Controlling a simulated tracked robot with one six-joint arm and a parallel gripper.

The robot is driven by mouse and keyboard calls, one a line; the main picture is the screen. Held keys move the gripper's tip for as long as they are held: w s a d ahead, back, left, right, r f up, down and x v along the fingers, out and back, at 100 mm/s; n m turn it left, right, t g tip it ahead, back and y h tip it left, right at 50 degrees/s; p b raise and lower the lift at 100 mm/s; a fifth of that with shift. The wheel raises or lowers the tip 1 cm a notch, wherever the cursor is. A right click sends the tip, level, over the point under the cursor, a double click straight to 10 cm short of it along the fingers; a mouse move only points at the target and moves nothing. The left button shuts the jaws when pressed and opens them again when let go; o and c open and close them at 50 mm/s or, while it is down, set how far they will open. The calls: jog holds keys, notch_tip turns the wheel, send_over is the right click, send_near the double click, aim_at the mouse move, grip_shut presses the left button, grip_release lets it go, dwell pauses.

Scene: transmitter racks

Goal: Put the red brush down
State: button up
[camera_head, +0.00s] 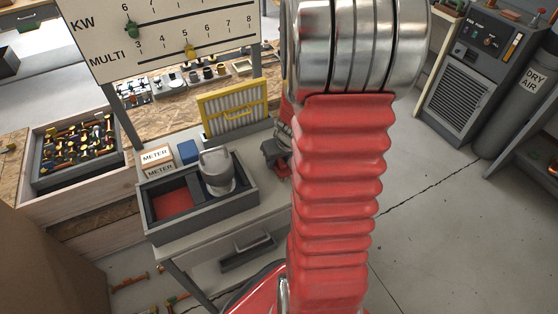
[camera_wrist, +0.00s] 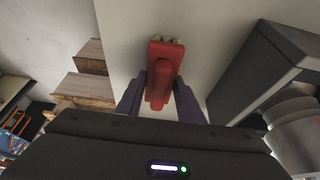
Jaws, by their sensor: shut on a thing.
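My gripper (camera_wrist: 160,98) is shut on the red brush (camera_wrist: 163,68), with a dark finger on each side of it in the wrist view. The brush has a red handle and a wider head with pale tufts at its far end. In the head view my gripper (camera_head: 274,152) is partly hidden behind my red-sleeved arm, and a bit of the brush (camera_head: 284,170) shows below it. The brush is over the pale bench top (camera_head: 262,196), right of the grey tray. I cannot tell whether it touches the bench.
The grey divided tray (camera_head: 205,218) has a red-floored compartment (camera_head: 172,203) and a grey metal vessel (camera_head: 216,172). Meter boxes (camera_head: 157,157), a blue box (camera_head: 189,151) and a yellow-framed filter (camera_head: 234,107) stand behind it. Bare bench lies right of the tray.

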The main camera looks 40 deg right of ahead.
notch_tip(320, 180, up, 10)
dwell(0.6)
dwell(1.0)
